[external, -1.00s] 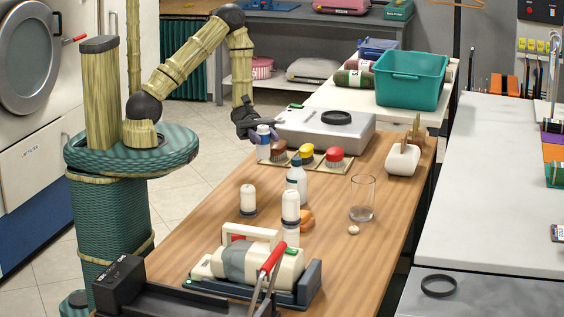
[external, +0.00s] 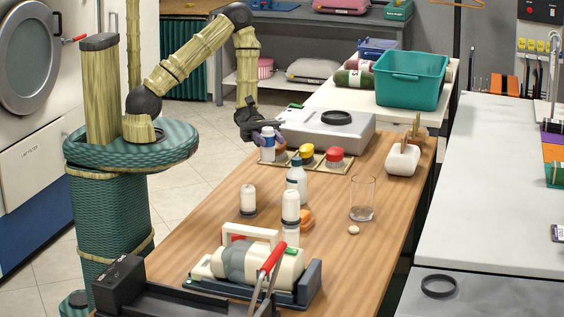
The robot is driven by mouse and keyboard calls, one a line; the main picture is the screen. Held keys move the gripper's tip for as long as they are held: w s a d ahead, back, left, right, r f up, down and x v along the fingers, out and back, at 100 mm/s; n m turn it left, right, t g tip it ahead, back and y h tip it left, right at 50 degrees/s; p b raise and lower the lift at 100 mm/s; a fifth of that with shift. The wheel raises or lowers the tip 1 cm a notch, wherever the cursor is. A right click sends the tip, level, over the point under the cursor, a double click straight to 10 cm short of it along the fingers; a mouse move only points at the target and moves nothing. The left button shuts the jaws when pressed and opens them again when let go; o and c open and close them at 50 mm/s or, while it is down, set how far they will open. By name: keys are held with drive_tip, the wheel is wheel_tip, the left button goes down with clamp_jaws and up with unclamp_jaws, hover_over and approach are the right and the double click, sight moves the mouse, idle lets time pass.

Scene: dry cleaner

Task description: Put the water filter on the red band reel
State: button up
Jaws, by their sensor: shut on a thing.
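On the tray are a brown-topped piece (external: 281,152), a yellow-topped piece (external: 306,151) and a red-topped piece (external: 334,155), which appears to be the red band reel. My gripper is left of the red one, and its top is clear.
A grey box with a black ring (external: 325,125) stands behind the tray. A teal bin (external: 411,78) is behind.

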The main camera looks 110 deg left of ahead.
drive_tip(key=w+d+r+p, duration=0.2)
drive_tip(key=d, duration=0.5)
drive_tip(key=w+d+r+p, duration=0.1)
drive_tip(key=w+d+p, duration=0.15)
drive_tip(key=d, duration=0.45)
drive_tip(key=n+t+y+p, duration=0.1)
drive_tip(key=p, duration=0.5)
hover_over(233, 236)
drive_tip(key=a, duration=0.2)
drive_tip(key=shift+d+f+b, duration=0.25)
drive_tip(key=shift+b, duration=0.05)
wheel_tip(233, 236, down, 6)
drive_tip(key=shift+f, duration=0.1)
drive_tip(key=shift+f, duration=1.85)
drive_tip(key=shift+f, duration=0.15)
